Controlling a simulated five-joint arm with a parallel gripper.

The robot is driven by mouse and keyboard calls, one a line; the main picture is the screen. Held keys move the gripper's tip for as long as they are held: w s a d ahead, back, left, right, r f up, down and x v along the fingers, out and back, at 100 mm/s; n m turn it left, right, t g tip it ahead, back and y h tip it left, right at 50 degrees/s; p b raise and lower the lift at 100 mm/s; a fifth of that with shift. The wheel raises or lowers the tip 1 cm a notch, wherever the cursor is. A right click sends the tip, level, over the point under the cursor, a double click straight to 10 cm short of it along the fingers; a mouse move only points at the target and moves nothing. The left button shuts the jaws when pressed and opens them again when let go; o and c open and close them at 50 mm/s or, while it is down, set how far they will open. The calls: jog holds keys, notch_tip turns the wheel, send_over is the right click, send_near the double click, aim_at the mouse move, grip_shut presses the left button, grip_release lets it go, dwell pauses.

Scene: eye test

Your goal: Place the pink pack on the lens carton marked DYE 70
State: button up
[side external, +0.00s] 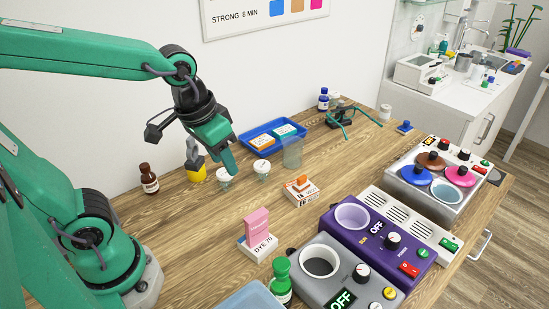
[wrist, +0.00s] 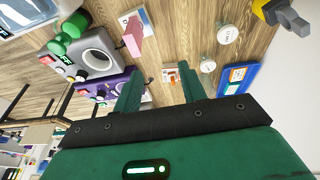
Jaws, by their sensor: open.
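The pink pack (side external: 256,223) stands upright on the white lens carton marked DYE 70 (side external: 264,246), at the front middle of the table in the side view. In the wrist view the pink pack (wrist: 133,36) also shows at the upper middle, against the white carton (wrist: 147,17). My gripper (side external: 231,171) is open and empty. It is above the table behind the pack, near two small white-lidded jars, and is not touching the pack. In the wrist view both fingers of my gripper (wrist: 160,75) stand apart with nothing held between them.
A second carton (side external: 301,194) with an orange pack on it lies to the right. White-lidded jars (side external: 262,167), a clear glass (side external: 292,154) and a blue tray (side external: 252,134) with packs stand behind. Grey (side external: 345,263) and purple (side external: 405,232) devices and a green bottle (side external: 281,283) are close by the DYE 70 carton.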

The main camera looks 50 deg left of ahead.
jog(key=s+a+r+t, duration=0.2)
jog(key=s+a+r, duration=0.1)
jog(key=a, duration=0.1)
jog(key=shift+s, duration=0.3)
